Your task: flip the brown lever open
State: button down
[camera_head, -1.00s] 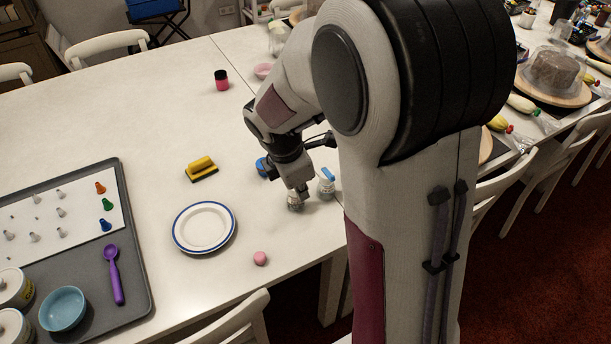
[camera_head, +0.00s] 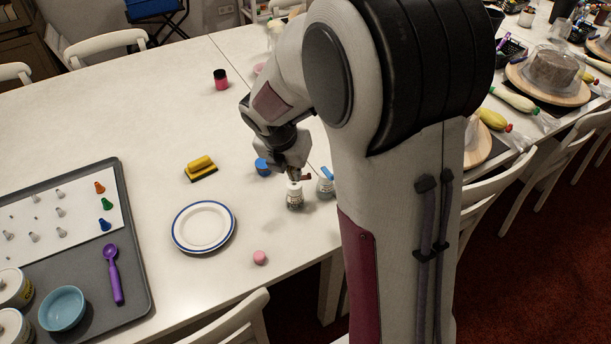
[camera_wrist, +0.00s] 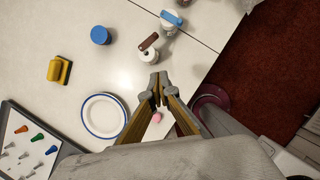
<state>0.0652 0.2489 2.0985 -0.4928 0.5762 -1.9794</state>
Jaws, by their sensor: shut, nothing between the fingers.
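A small white container (camera_head: 295,197) with a brown lever (camera_head: 306,177) on top stands upright on the table, beneath my gripper (camera_head: 293,177) in the head view. In the wrist view the brown lever (camera_wrist: 149,42) lies across the upper side of the container's white top (camera_wrist: 149,56). My gripper (camera_wrist: 157,89) is shut and empty, its fingertips just below the container in that picture. I cannot tell whether they touch it. A similar container with a blue lever (camera_wrist: 171,17) stands to the upper right.
A blue round item (camera_wrist: 100,35) and a yellow-and-black block (camera_wrist: 59,69) lie to the left. A white plate with a blue rim (camera_wrist: 104,115) and a pink ball (camera_head: 260,257) are nearby. The table edge drops to red carpet (camera_wrist: 262,75) on the right.

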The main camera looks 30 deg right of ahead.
aim_at(307, 177)
jog(key=shift+f, duration=0.15)
jog(key=w+d+f, duration=0.5)
jog(key=f, duration=0.4)
jog(key=shift+d, duration=0.35)
dwell(0.6)
jog(key=shift+w, duration=0.1)
jog(key=shift+w+d, duration=0.65)
jog(key=shift+d, duration=0.05)
jog(key=shift+s+a, duration=0.15)
jog(key=shift+a, duration=0.2)
jog(key=shift+s+a, duration=0.25)
jog(key=shift+a, duration=0.1)
